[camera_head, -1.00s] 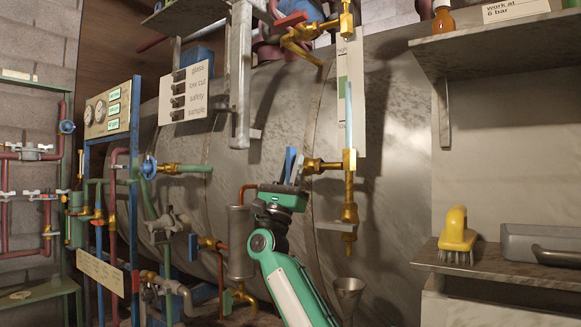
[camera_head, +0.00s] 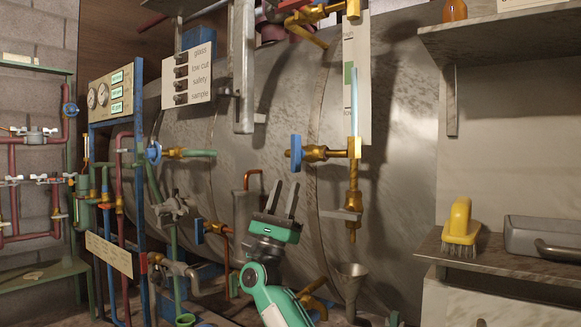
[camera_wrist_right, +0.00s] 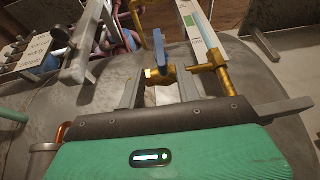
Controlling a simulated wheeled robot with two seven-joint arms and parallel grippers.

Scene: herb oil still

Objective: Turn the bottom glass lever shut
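The bottom glass lever (camera_head: 296,153) is a blue handle on the left end of a brass cock (camera_head: 322,154) below the upright gauge glass (camera_head: 354,100). It stands upright, across the line of the horizontal brass body. My right gripper (camera_head: 285,187) is below and slightly left of the lever, fingers pointing up, open and empty. They look apart from the lever in the head view. In the right wrist view the lever (camera_wrist_right: 161,52) shows beyond the gap between the fingertips (camera_wrist_right: 160,78). My left gripper is not in view.
A grey bracket (camera_head: 340,214) and brass drain pipe (camera_head: 353,205) are right of my gripper, above a funnel (camera_head: 351,285). A grey cylinder (camera_head: 243,220) stands to the left. The large metal drum (camera_head: 400,180) is behind. A shelf with a yellow brush (camera_head: 461,222) is far right.

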